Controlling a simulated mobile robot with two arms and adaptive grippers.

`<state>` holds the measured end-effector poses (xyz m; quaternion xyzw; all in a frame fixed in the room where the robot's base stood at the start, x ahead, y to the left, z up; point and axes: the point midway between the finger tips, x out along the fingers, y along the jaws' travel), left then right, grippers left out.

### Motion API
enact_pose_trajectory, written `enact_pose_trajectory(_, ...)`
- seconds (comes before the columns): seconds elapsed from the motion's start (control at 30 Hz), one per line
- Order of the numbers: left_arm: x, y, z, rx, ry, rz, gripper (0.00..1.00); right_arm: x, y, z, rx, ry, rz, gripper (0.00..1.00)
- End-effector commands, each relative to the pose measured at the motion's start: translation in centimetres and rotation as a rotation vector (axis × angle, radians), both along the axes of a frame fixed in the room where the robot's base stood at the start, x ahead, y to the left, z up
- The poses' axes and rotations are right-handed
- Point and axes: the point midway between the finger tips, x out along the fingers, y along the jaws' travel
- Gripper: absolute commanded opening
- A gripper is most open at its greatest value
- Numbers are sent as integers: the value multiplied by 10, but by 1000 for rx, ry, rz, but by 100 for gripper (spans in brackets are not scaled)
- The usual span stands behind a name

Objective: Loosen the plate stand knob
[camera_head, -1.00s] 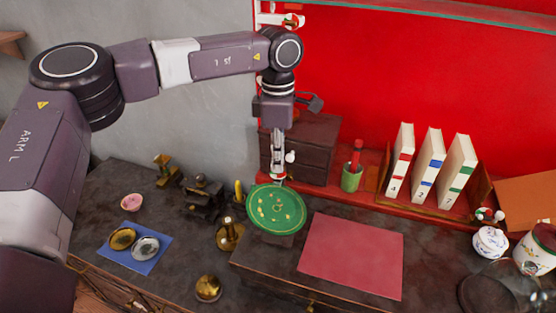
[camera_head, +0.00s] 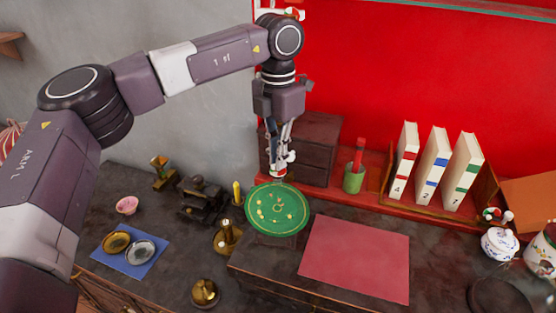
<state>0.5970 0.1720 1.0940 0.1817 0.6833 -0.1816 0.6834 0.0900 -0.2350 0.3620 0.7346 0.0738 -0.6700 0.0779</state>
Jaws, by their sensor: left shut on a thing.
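A round green plate (camera_head: 277,209) with gold marks leans on its stand near the back of the dark table, its face towards me. My left gripper (camera_head: 280,174) points down at the plate's top rear edge. Its fingers are closed together on the plate stand knob, which is small and mostly hidden by the fingers and the plate. Most of the stand is hidden behind the plate too. My right gripper is not in view.
A dark drawer box (camera_head: 310,148) stands close behind the gripper. A green cup (camera_head: 353,181) and white books (camera_head: 432,168) are to the right. A red mat (camera_head: 355,260) lies in front. Brass pieces (camera_head: 226,237) stand left of the plate.

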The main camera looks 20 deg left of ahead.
Motion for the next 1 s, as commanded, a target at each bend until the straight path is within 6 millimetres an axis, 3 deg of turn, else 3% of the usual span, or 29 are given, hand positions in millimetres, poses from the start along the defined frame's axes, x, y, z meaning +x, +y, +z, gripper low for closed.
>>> enact_pose_trajectory(0.37, 0, 0, 0, 0, 2, 154, 0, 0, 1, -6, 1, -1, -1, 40)
enact_pose_trajectory(1.0, 0, 0, 0, 0, 1, 150, 0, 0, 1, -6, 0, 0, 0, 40)
